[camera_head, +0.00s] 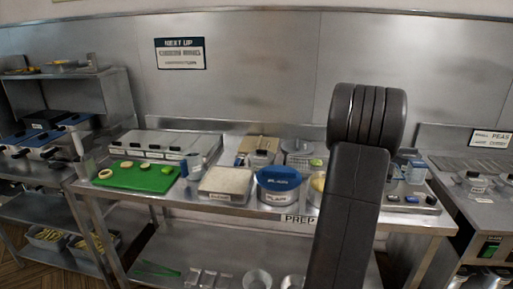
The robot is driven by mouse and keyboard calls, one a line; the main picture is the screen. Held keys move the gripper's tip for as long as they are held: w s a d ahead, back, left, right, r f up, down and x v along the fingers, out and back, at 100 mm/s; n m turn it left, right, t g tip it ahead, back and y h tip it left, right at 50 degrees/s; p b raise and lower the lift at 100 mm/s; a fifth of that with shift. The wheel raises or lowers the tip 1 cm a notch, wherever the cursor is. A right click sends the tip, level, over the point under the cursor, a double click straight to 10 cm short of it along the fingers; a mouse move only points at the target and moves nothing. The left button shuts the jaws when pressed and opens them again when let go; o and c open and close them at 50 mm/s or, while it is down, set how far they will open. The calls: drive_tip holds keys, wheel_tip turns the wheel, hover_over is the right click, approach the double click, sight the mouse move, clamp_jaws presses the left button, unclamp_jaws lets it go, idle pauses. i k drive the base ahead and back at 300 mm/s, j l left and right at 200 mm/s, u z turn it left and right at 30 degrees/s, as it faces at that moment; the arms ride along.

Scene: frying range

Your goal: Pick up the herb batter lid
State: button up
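I cannot pick out the herb batter lid for sure, as the labels are small and blurred. A blue lid (279,177) lies on a pale tub on the prep table, and its label seems to read "PLAIN". To its right, a tub with yellow contents (318,182) is partly hidden by my arm. Behind them stands a round steel container (298,148), with a small green item (315,162) in front of it. My dark arm rises across the right of the picture. My gripper does not show, so I cannot see what it holds.
The steel prep table (243,208) also carries a green board (137,176) with pale round pieces, a white-filled tray (226,181) and a row of lidded bins (165,145). A fryer (45,142) stands left; another counter (470,190) stands right. My arm hides part of the table.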

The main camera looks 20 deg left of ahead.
sight(297, 146)
drive_tip(key=i+u, duration=0.3)
drive_tip(key=i, duration=0.15)
drive_tip(key=i+u, duration=0.35)
drive_tip(key=i+l, duration=0.1)
drive_tip(key=i, duration=0.55)
